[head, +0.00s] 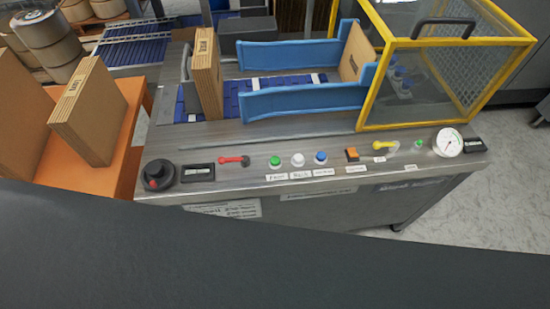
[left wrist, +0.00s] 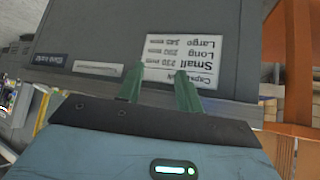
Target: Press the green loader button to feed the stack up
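A round green button (head: 275,161) sits on the machine's steel front panel, leftmost of a row with a white button (head: 297,160) and a blue button (head: 321,157). Small labels lie below them, too small to read surely. A second, smaller green control (head: 419,144) is further right, near the gauge. One cardboard piece (head: 207,75) stands upright at the left end of the blue-railed feed lane (head: 300,99). My left gripper (left wrist: 160,77) shows only in the left wrist view, its two green fingers apart and empty, before the cabinet's white size label (left wrist: 185,58). My right gripper is not in view.
The panel also holds a black knob (head: 158,174), a red lever (head: 234,160), an orange switch (head: 352,154), a yellow lever (head: 383,147) and a gauge (head: 448,142). A yellow-framed guard (head: 447,42) stands at right. Cardboard (head: 88,110) rests on an orange table (head: 128,115) at left.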

